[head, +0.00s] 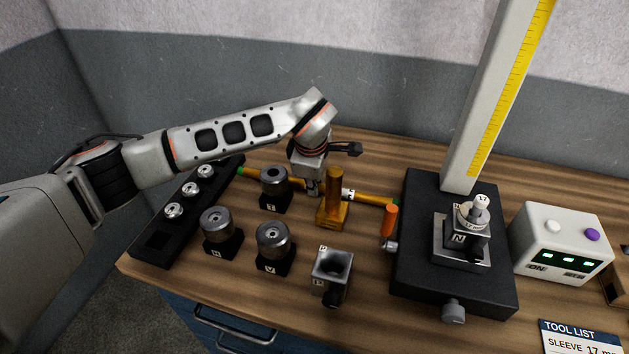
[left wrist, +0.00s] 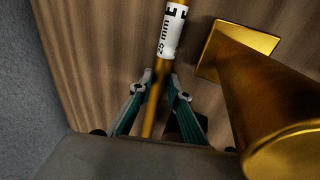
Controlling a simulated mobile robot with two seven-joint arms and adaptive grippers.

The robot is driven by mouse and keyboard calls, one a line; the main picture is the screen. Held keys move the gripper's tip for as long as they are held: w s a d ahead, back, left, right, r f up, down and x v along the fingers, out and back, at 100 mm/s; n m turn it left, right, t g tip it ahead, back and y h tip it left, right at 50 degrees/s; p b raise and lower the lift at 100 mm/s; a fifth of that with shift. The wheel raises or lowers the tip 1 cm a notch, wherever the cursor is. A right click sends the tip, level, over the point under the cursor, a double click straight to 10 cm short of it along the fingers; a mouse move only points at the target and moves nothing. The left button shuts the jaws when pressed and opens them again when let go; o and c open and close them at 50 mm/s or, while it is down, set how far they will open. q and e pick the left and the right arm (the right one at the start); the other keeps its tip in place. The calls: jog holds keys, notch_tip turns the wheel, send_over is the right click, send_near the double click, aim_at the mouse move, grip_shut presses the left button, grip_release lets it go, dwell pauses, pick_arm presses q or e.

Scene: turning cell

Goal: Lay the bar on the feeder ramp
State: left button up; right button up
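A thin brass bar (head: 376,199) with a white "25 mm" label runs left to right behind a brass post; the label (left wrist: 171,34) also shows in the left wrist view. My left gripper (head: 314,190) points down over the bar, left of the post. In the left wrist view its fingertips (left wrist: 160,76) sit against both sides of the bar and look shut on it. I cannot tell whether the bar touches the table. I cannot make out the feeder ramp for certain; a brown, tray-like thing (head: 613,288) is cut off at the right edge. My right gripper is not in view.
The brass post (head: 334,190) stands close beside the gripper. Several collets on black blocks (head: 273,238) stand in front, and a black rack (head: 153,246) lies left. An orange-handled tool (head: 389,221), a black-based height gauge (head: 420,283) and a control box (head: 562,245) are right.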

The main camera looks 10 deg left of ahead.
pick_arm(q)
jog(key=shift+o, duration=0.3)
jog(key=shift+r, duration=0.1)
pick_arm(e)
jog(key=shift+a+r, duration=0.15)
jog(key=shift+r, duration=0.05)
pick_arm(q)
jog(key=b+v, duration=0.1)
jog(key=v, duration=1)
jog(key=shift+r, duration=0.2)
jog(key=o, duration=0.4)
jog(key=shift+s+r, duration=0.15)
jog(key=shift+r, duration=0.1)
jog(key=shift+c, duration=0.2)
jog(key=g+h+b, duration=0.4)
jog(key=b, duration=1.5)
send_near(302, 196)
jog(key=w, duration=0.1)
jog(key=w+d, duration=0.2)
jog(key=shift+d+r, duration=0.15)
jog(key=shift+r, duration=0.1)
jog(key=shift+w+g+b, duration=0.25)
jog(key=shift+g+b, duration=0.05)
jog(key=shift+b, duration=0.1)
jog(key=shift+r, duration=0.1)
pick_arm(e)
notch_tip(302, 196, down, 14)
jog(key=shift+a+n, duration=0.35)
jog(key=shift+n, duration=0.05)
